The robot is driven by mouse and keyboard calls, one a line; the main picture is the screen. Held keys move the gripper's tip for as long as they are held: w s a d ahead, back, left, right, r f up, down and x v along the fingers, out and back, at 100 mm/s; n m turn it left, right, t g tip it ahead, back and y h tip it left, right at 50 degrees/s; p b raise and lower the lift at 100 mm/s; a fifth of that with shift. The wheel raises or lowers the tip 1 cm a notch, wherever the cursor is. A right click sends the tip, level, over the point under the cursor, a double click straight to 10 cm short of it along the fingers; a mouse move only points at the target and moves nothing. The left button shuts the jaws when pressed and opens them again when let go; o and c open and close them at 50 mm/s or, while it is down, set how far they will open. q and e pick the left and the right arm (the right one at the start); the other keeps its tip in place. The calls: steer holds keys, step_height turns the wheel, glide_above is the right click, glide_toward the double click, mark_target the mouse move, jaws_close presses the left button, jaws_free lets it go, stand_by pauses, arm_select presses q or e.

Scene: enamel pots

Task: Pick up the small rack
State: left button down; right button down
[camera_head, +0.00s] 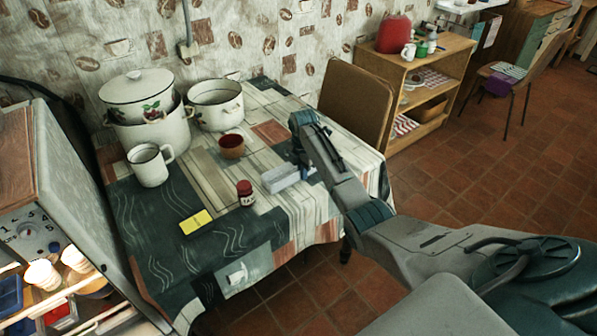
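A small pale grey, block-like object (280,179), possibly the small rack, lies on the cloth-covered table (230,275) near its right side. My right gripper (303,173) reaches in from the right and points down at the right end of this object. The gripper's fingers are small and partly hidden by the arm, so I cannot tell whether they are open or touching it. My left gripper is not in view.
Left of the gripper are a brown cup (232,147), a red-lidded jar (246,194) and a yellow block (196,222). A white mug (150,166) and enamel pots (216,105) stand behind. A chair (356,104) is close behind my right arm.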

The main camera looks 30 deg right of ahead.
steer(key=shift+r, duration=0.1)
